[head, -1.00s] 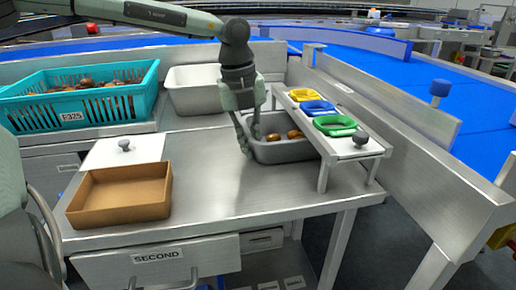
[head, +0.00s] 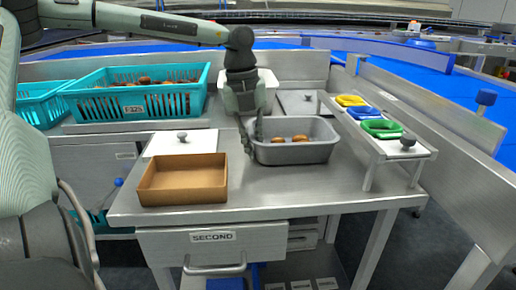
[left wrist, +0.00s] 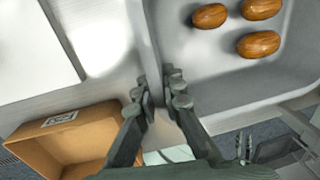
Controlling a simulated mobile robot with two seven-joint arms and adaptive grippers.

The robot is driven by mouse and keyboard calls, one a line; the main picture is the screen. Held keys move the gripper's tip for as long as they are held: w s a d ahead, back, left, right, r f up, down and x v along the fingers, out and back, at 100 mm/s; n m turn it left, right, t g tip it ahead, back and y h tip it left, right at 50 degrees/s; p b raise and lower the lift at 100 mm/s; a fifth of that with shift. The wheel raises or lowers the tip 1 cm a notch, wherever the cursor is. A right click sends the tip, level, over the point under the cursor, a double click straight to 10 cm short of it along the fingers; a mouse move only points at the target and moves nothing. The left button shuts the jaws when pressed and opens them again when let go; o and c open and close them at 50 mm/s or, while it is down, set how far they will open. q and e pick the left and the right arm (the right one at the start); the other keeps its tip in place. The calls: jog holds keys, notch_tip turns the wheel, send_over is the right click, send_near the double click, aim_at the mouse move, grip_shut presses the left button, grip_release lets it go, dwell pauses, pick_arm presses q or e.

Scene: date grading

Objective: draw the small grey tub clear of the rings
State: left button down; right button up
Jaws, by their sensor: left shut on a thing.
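The small grey tub (head: 300,156) stands on the steel table, left of the raised rack (head: 424,151) and apart from its legs. A few brown dates lie in it; the left wrist view shows three (left wrist: 258,44). On the rack sit the yellow ring (head: 352,105), blue ring (head: 365,117) and green ring (head: 381,136). My left gripper (head: 252,140) points down and is shut on the tub's left wall. The left wrist view shows its fingers (left wrist: 158,98) on either side of the tub's wall (left wrist: 150,50).
A brown tray (head: 183,196) and a white lid (head: 165,147) with a knob lie left of the tub. Teal crates (head: 140,104) and a white bin (head: 266,84) stand behind. The table's front strip (head: 300,190) is clear.

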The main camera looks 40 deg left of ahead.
pick_arm(q)
jog(key=shift+s+a+f, duration=0.1)
jog(key=shift+s+a, duration=0.05)
jog(key=shift+s, duration=0.05)
jog(key=c, duration=1.6)
grip_release()
jog(key=shift+w, duration=0.1)
jog(key=shift+o, duration=0.2)
notch_tip(320, 180, up, 12)
jog(key=s, duration=0.1)
jog(key=shift+a, duration=0.45)
